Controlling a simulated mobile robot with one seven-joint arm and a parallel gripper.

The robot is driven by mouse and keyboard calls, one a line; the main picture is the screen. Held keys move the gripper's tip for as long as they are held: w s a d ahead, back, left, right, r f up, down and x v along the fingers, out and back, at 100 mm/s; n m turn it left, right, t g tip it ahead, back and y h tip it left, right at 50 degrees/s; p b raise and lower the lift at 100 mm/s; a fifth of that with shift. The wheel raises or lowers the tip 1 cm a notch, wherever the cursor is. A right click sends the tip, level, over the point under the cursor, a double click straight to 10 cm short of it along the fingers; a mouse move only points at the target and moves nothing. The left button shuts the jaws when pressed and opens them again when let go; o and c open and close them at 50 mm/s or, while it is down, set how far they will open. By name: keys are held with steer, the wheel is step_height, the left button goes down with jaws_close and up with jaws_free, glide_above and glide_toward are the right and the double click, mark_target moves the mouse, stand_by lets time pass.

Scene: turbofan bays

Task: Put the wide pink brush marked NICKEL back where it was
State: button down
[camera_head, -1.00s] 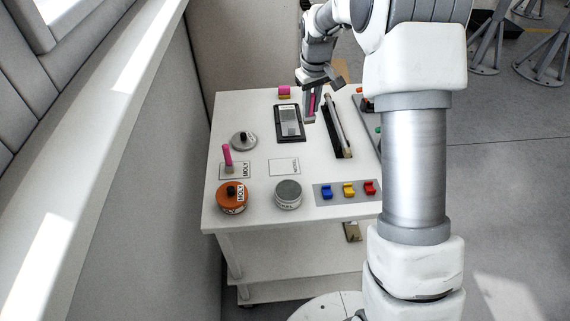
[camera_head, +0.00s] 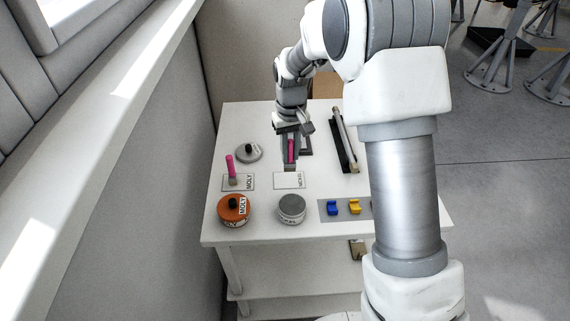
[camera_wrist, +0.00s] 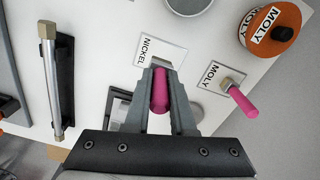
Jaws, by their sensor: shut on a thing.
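My gripper (camera_head: 290,162) is shut on a pink-handled brush (camera_head: 291,149) above the white cart top. In the wrist view the pink handle (camera_wrist: 160,91) sits between the two grey fingers; its bristle end is hidden, so I cannot read a mark on it. A white card marked NICKEL (camera_wrist: 152,50) lies just beyond the fingertips in the wrist view. In the head view this card (camera_head: 288,181) is empty and just in front of the gripper. I cannot tell how high the brush is above it.
Left of it, another pink brush (camera_head: 230,167) stands on the MOLY card (camera_head: 246,183). An orange MOLY tin (camera_head: 233,212) and a grey tin (camera_head: 292,210) stand in front. A long tool (camera_head: 343,136) in a black holder lies right. A grey lid (camera_head: 249,152) lies back left.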

mark_target(285, 165)
steer(key=shift+w+a+f, duration=0.3)
steer(key=shift+a+f, duration=0.15)
steer(key=shift+a, duration=0.2)
steer(key=shift+f, duration=2)
steer(key=shift+f, duration=0.15)
steer(key=c, duration=0.8)
jaws_free()
steer(key=shift+o, duration=0.2)
